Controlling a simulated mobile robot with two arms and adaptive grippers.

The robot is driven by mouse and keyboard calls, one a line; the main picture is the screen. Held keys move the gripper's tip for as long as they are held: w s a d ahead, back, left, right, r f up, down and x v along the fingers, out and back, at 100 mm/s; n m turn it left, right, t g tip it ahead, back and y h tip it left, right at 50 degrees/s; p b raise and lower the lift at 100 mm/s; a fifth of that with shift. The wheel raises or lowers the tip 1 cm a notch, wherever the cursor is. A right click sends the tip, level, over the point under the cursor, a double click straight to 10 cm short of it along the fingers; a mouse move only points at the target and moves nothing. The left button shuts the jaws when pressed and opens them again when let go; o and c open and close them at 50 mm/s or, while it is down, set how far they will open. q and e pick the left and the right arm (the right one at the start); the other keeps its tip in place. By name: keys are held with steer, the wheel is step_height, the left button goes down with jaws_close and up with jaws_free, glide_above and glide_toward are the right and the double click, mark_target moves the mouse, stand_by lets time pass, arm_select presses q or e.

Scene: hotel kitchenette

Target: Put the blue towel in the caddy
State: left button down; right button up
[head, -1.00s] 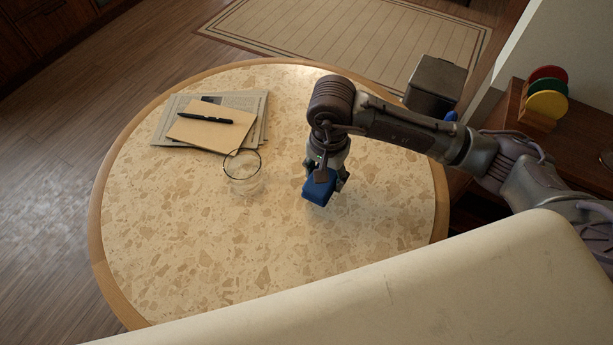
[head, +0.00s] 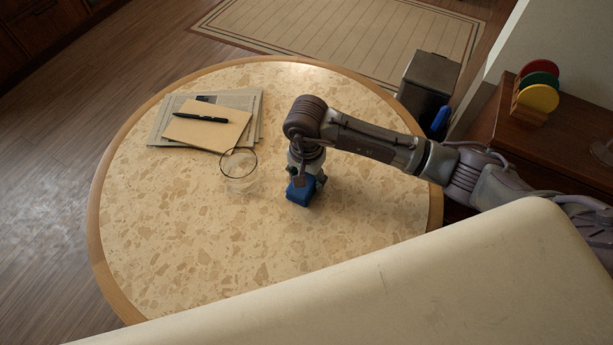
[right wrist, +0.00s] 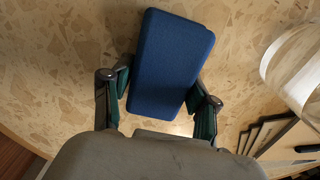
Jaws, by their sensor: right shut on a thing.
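The blue towel (head: 300,192) is a small folded block over the round table, right of the glass. My right gripper (head: 307,180) points down and is shut on it. In the right wrist view the towel (right wrist: 170,62) sits between the two fingers, tilted a little. I cannot tell whether its underside touches the tabletop. I do not make out a caddy in either view. My left gripper is not in view.
A clear glass (head: 239,168) stands just left of the towel. Papers (head: 158,130), an envelope (head: 207,132) and a black pen (head: 200,117) lie behind it. A rack of coloured discs (head: 538,97) is on the side cabinet. The table's front left is clear.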

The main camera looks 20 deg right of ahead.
steer(key=o, duration=1.1)
